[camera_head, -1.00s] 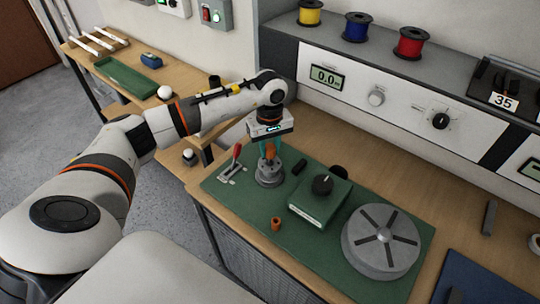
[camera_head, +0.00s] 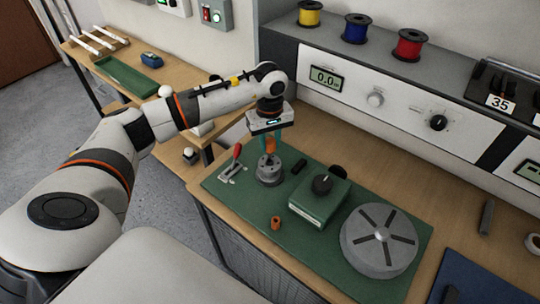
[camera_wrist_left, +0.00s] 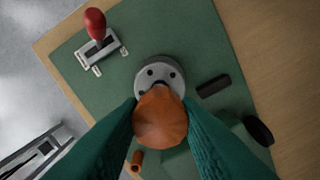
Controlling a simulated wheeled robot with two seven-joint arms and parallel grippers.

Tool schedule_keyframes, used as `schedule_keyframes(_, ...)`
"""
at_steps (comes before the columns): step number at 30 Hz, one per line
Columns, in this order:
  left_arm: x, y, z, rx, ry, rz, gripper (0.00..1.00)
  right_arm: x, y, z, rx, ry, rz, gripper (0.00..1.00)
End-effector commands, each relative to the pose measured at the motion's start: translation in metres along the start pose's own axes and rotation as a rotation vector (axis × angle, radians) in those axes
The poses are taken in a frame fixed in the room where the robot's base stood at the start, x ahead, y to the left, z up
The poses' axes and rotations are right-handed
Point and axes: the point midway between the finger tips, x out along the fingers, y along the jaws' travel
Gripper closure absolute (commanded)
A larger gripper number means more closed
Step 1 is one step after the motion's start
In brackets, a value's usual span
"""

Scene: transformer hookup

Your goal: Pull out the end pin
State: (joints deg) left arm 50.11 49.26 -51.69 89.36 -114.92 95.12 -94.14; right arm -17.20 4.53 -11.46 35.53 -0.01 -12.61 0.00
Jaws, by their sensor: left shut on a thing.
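The end pin, with an orange faceted head (camera_head: 270,146), is between the teal fingers of my left gripper (camera_head: 269,150). The gripper is shut on it and points down. In the left wrist view the orange head (camera_wrist_left: 160,118) fills the space between the fingertips (camera_wrist_left: 160,112). Below it, a round grey fixture (camera_head: 269,174) stands on the green mat. The fixture (camera_wrist_left: 158,73) shows dark holes in its top in the wrist view. The head is above the fixture; whether the pin's lower end is still inside is hidden. My right gripper is not in view.
A red-handled lever (camera_head: 235,155) stands close left of the fixture. A black bar (camera_head: 299,166) and a green box with a black knob (camera_head: 320,204) are to its right. A small orange-brown cylinder (camera_head: 275,223) and a large slotted grey disc (camera_head: 379,241) are nearer the front.

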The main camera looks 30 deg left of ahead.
Motion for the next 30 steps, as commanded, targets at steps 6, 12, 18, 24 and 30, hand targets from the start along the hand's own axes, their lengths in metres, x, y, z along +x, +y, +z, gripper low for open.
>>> schedule_keyframes(6, -0.001, 0.0, 0.0, 0.0, 0.0, 0.0, 0.99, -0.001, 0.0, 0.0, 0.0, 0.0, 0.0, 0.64)
schedule_keyframes(12, -0.004, 0.0, 0.0, 0.0, 0.0, 0.0, 0.99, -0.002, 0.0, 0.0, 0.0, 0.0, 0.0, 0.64)
schedule_keyframes(18, -0.018, 0.0, 0.0, 0.0, 0.0, -0.001, 0.99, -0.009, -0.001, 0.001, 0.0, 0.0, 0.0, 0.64)
schedule_keyframes(24, -0.033, 0.0, 0.001, -0.001, -0.001, 0.0, 0.99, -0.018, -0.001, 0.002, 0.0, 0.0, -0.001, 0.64)
schedule_keyframes(30, -0.049, 0.0, 0.001, -0.001, -0.001, -0.001, 0.99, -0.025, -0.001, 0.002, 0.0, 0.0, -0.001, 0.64)
